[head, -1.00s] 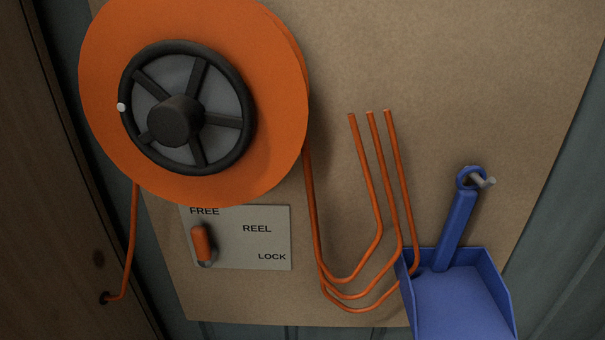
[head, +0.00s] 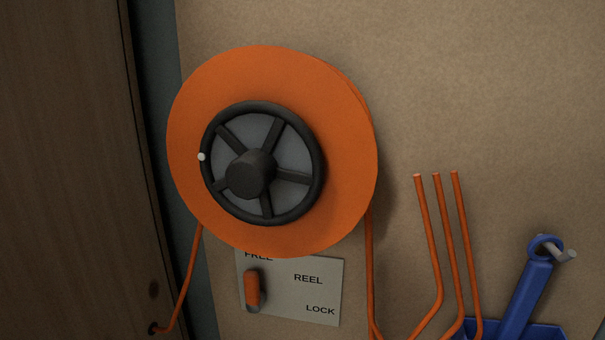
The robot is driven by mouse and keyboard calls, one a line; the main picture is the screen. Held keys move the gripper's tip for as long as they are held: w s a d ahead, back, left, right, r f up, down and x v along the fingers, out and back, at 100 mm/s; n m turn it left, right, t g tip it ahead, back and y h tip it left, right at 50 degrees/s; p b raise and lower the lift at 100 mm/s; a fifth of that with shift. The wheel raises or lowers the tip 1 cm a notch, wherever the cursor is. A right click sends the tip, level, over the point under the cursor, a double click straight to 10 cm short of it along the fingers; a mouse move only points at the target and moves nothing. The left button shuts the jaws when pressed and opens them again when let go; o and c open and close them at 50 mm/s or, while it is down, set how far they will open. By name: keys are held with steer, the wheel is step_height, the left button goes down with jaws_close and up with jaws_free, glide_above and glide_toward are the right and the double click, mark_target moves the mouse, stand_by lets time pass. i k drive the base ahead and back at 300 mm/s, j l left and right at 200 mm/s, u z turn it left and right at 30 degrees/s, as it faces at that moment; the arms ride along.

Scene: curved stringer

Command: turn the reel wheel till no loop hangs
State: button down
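The orange reel (head: 340,120) hangs on the tan board in the head view. The black spoked reel wheel (head: 250,172) sits at its middle, with a small white mark (head: 201,157) on the rim's left. Orange cord (head: 370,270) drops from the reel's right side and runs out of the bottom edge. Several cord strands (head: 441,240) rise at the right, so the bottoms of the hanging loops are hidden below the picture. The orange lever (head: 251,288) on the REEL plate (head: 310,295) is at the FREE end, above left of LOCK. My gripper is not in view.
A blue dustpan (head: 525,295) hangs from a peg (head: 560,249) at the lower right, close to the strands. The board above right is bare.

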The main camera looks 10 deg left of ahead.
mark_target(263, 166)
steer(key=k, duration=0.3)
steer(key=k+j+u, duration=0.1)
steer(key=k+u, duration=0.15)
steer(key=k+j+u, duration=0.3)
steer(key=k, duration=0.15)
steer(key=l, duration=0.1)
